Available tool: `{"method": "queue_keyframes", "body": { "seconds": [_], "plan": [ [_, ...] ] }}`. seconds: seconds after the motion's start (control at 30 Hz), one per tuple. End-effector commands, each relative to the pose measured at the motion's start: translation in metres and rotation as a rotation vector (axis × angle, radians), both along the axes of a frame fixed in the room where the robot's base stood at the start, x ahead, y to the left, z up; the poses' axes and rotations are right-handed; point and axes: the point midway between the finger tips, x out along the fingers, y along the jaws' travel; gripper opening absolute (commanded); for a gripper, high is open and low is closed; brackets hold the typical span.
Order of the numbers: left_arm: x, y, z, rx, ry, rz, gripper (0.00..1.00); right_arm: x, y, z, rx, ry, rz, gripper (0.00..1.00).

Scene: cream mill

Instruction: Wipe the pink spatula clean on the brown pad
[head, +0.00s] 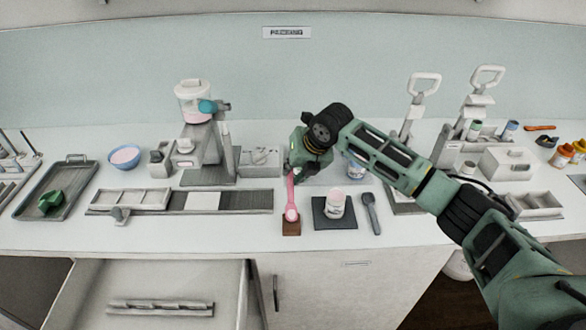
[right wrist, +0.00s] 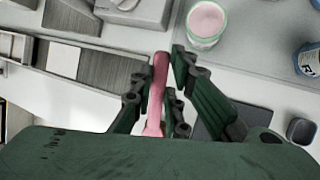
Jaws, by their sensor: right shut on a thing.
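The pink spatula (head: 292,198) hangs steeply, handle up, in the head view. Its lower end is over the small brown pad (head: 291,229) near the counter's front. I cannot tell whether the spatula touches the pad. My right gripper (head: 295,176) is shut on the spatula's handle. In the right wrist view the spatula (right wrist: 157,92) runs between the fingers of the gripper (right wrist: 163,90); its lower end is hidden by my wrist housing, and the pad is not visible there. My left gripper is not in view.
A grey rail (head: 245,201) lies to the left. A blue bowl (head: 125,157) stands further left. Below is an open drawer (head: 110,285).

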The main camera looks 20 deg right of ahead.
Motion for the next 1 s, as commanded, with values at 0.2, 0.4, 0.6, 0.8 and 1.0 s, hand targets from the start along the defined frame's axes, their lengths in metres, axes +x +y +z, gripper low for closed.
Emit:
{"method": "queue_keyframes", "body": {
  "seconds": [0.2,0.4,0.6,0.8,1.0],
  "plan": [
    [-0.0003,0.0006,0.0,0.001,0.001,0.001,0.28,-0.0001,0.0001,0.0,0.0,0.0,0.0,0.0],
    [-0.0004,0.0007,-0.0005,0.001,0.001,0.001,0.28,0.0,0.0001,-0.0016,0.0,0.0,0.0,0.0],
    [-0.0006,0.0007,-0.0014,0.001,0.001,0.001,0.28,-0.0001,0.0001,-0.0049,0.0,0.0,0.0,0.0],
    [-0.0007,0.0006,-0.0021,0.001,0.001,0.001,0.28,-0.0001,0.0001,-0.0082,0.0,0.001,0.0,0.0],
    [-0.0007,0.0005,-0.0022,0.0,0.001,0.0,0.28,0.0,0.0001,-0.0095,0.0,0.0,0.0,0.0]
  ]
}}
